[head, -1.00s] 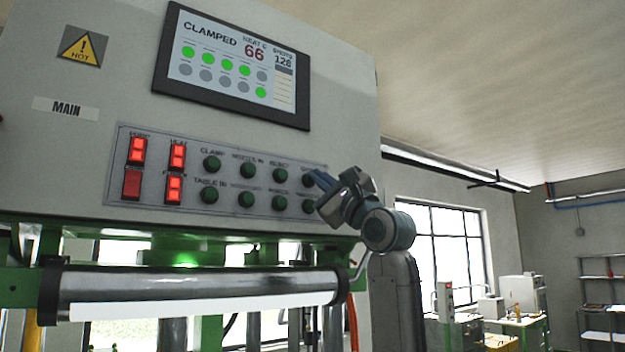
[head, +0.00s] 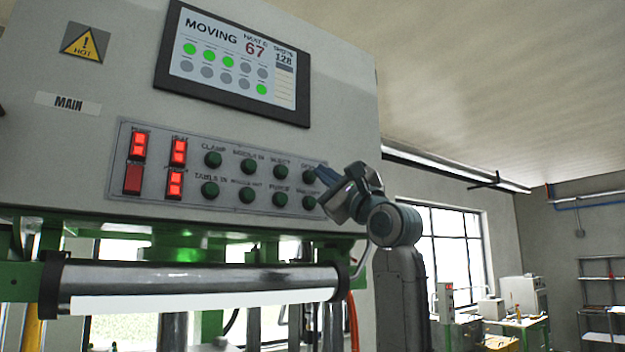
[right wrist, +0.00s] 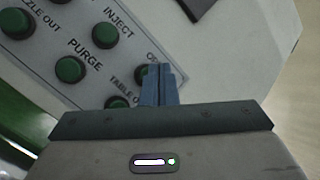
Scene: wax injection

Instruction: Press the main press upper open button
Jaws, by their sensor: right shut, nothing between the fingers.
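The main press's control panel (head: 225,225) carries two rows of round green buttons. The open button (head: 308,177) is at the right end of the upper row. In the right wrist view the open button (right wrist: 140,73) is partly hidden behind the fingers. My right gripper (head: 320,172) is shut and empty, its blue fingertips at the open button's right edge; contact cannot be told. The fingers (right wrist: 158,72) also show closed together in the right wrist view. The screen (head: 235,62) above reads MOVING. My left gripper is not in view.
The table out button (head: 308,203) sits just below the open button, and the inject button (head: 280,172) is to its left. Red lit switches (head: 138,146) are at the panel's left. A metal roller-like bar (head: 200,283) runs below the panel.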

